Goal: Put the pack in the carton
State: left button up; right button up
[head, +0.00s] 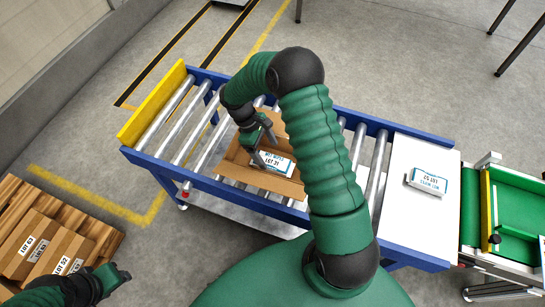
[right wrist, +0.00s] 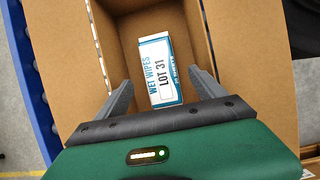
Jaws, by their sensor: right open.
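An open brown carton (head: 233,161) stands on the roller conveyor; its inside and flaps fill much of the right wrist view (right wrist: 262,60). A white and blue wet wipes pack (head: 275,165) marked LOT 31 is inside the carton; its label shows in the right wrist view (right wrist: 155,62). My right gripper (head: 262,150) is over the carton, pointing down, open, with its fingers (right wrist: 160,88) on either side of the pack's near part and a gap at each side. My left gripper (head: 118,276) is low at the left, away from the carton; its jaw opening is unclear.
Another white and blue pack (head: 428,182) lies on the white table (head: 408,225) at the conveyor's right end. A green belt conveyor (head: 472,205) is beyond it. Closed cartons (head: 48,250) sit on a wooden pallet (head: 12,188) near my left arm. A yellow stop (head: 152,104) ends the rollers.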

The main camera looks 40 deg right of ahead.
jog(key=a+r+t, duration=0.1)
jog(key=a+r, duration=0.2)
jog(key=s+a+r+m+t, duration=0.1)
jog(key=a+r, duration=0.2)
jog(key=s+a+r+t+p, duration=0.1)
jog(key=a+r, duration=0.2)
jog(key=r, duration=0.1)
jog(key=shift+s+a+m+y, duration=0.15)
jog(key=shift+m+y, duration=0.25)
jog(key=s+a+r+m+t+y, duration=0.1)
jog(key=s+a+r+m+t, duration=0.1)
jog(key=s+a, duration=0.3)
jog(key=shift+s+r+m+t, duration=0.4)
jog(key=shift+s+m+t, duration=0.4)
jog(key=shift+s, duration=0.2)
